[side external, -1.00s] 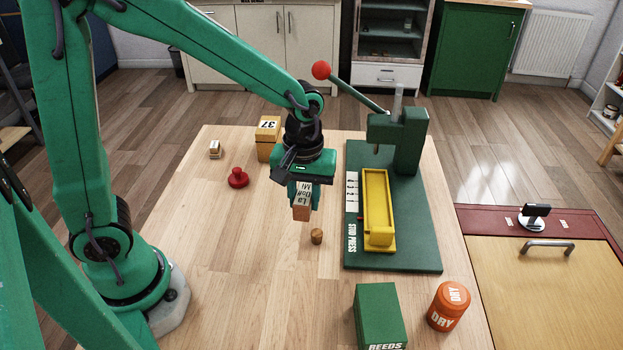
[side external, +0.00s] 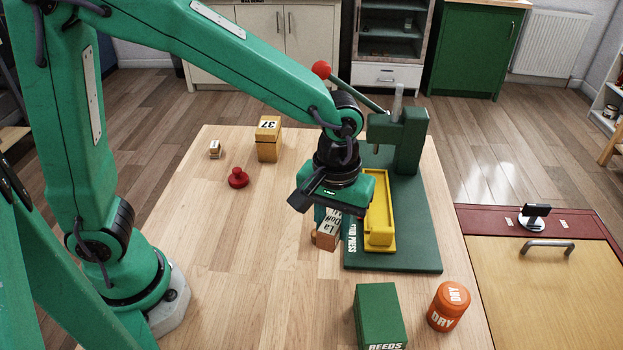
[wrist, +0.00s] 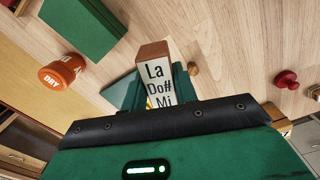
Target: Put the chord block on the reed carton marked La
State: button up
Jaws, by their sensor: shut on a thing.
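The chord block (side external: 327,236) is a wooden block with a white label reading La, Do#, Mi. My gripper (side external: 334,222) is shut on it and holds it tilted beside the front left of the stud press; I cannot tell its exact height. The block also shows between the fingers in the wrist view (wrist: 156,84). The reed carton (side external: 381,312) is a green box at the near edge, with REEDS on its front. It lies apart from the block, nearer the camera and to the right. Its plain green top shows; I see no La mark. It also shows in the wrist view (wrist: 88,22).
The green stud press (side external: 408,140) with a yellow tray (side external: 379,237) stands close right of my gripper. An orange DRY pot (side external: 448,307) stands beside the carton. A red knobbed piece (side external: 237,178) stands left.

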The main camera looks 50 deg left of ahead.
jog(key=s+d+r+m, duration=0.2)
jog(key=s+d, duration=0.4)
jog(key=d, duration=0.2)
jog(key=s+d+r+m, duration=0.3)
jog(key=s+d, duration=0.3)
jog(key=d, duration=0.2)
jog(key=shift+s, duration=0.25)
jog(key=shift+w, duration=0.1)
send_over(381, 311)
notch_tip(381, 311, down, 7)
jog(key=shift+r, duration=0.1)
jog(key=shift+f, duration=2)
jog(key=shift+f, duration=0.2)
jog(key=o, duration=1)
jog(key=shift+c, duration=0.2)
jog(key=shift+r, duration=0.1)
